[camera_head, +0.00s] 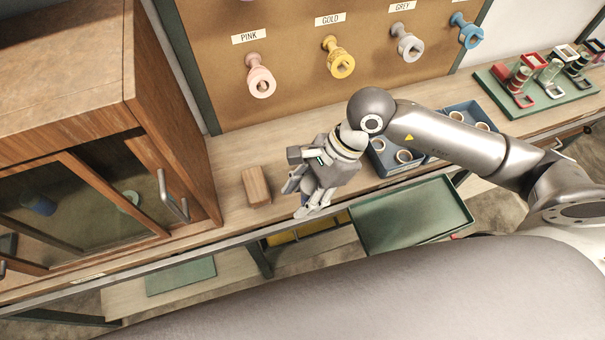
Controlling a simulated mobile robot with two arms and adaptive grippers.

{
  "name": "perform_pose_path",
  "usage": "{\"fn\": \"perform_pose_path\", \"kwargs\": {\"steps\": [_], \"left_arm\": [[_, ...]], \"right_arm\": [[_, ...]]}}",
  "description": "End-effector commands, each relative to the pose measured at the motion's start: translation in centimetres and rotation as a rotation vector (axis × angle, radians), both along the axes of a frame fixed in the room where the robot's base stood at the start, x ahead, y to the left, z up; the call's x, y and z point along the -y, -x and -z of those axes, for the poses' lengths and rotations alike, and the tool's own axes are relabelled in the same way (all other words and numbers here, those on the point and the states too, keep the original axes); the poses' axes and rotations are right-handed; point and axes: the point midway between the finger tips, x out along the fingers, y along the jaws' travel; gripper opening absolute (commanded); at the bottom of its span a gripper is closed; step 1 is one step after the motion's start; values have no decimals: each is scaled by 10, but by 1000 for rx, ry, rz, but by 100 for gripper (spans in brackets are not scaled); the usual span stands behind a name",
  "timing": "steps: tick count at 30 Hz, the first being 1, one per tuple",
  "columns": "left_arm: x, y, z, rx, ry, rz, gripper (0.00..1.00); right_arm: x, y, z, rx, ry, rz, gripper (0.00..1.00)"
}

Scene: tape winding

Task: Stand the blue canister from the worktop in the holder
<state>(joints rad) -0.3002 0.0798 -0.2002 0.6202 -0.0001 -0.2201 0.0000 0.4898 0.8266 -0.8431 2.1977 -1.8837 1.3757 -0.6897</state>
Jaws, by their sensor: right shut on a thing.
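My right gripper (308,190) is over the worktop (330,155), just right of a wooden block (256,186). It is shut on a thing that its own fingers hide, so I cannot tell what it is. I make out no blue canister on the open worktop. A green tray (552,106) at the far right bears red, white and black square-based holders with several small upright containers. I cannot tell which of these is the holder. My left gripper is not in view.
A wooden cabinet (70,75) with glass doors stands at the left, with a blue thing (40,204) inside. Blue trays with rings (404,156) lie beneath my right arm. A pegboard (290,100) with coloured spools rises behind. A green tray (410,215) hangs below the worktop's edge.

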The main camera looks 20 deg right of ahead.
Motion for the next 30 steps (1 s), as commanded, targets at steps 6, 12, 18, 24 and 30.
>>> {"fn": "perform_pose_path", "kwargs": {"steps": [6,12,18,24,30], "left_arm": [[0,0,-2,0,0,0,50],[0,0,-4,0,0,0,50],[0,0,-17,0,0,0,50],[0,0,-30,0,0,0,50],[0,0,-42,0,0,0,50]], "right_arm": [[-11,4,-5,-1,-1,221,14],[-13,2,-7,-2,0,312,14],[-6,-23,1,-4,4,328,14],[1,-58,17,-5,1,325,14],[9,-89,34,-6,2,324,14]]}}
